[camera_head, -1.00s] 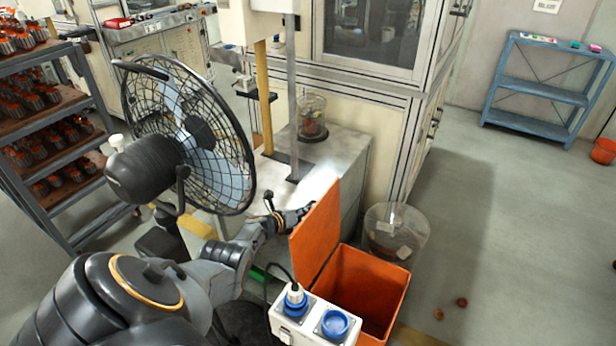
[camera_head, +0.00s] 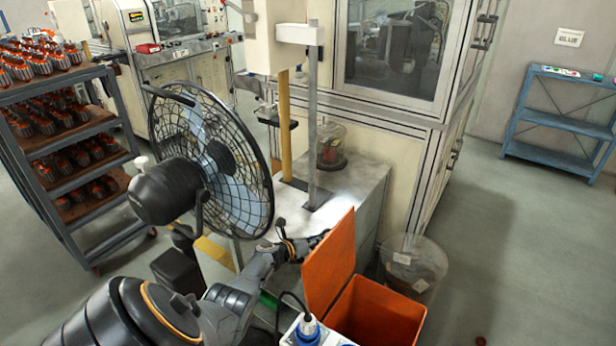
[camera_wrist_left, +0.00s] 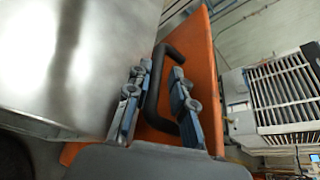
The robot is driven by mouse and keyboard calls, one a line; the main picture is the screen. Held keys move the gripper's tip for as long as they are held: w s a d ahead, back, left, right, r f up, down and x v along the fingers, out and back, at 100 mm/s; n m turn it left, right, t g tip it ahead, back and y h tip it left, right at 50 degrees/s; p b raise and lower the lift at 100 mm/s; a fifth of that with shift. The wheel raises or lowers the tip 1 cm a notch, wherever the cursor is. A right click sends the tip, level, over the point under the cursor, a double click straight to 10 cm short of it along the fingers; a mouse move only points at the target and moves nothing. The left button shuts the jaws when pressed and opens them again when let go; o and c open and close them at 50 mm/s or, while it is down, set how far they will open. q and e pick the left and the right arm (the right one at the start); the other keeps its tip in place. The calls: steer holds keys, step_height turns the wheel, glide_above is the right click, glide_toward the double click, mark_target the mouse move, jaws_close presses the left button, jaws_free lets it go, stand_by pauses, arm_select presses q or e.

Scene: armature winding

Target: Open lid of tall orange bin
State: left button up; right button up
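The tall orange bin (camera_head: 405,312) stands at the lower right in the head view, its mouth uncovered. Its orange lid (camera_head: 331,262) stands raised and near upright on the bin's left side. My left gripper (camera_head: 314,242) is at the lid's outer face. In the left wrist view the lid (camera_wrist_left: 196,58) carries a black handle (camera_wrist_left: 154,88). The fingers of my left gripper (camera_wrist_left: 157,100) are spread on either side of the handle, with gaps visible. The bin's lower part is cut off by the frame. My right gripper is not in view.
A black caged fan (camera_head: 225,165) stands left of the bin, close to my left arm. A metal cabinet (camera_head: 345,195) is behind the lid. A transparent bin (camera_head: 425,262) stands right of the orange bin. A socket box (camera_head: 300,335) is in front. The floor at right is mostly clear.

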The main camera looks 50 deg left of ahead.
arm_select(q)
steer(key=shift+v, duration=3.05)
steer(key=shift+d, duration=0.1)
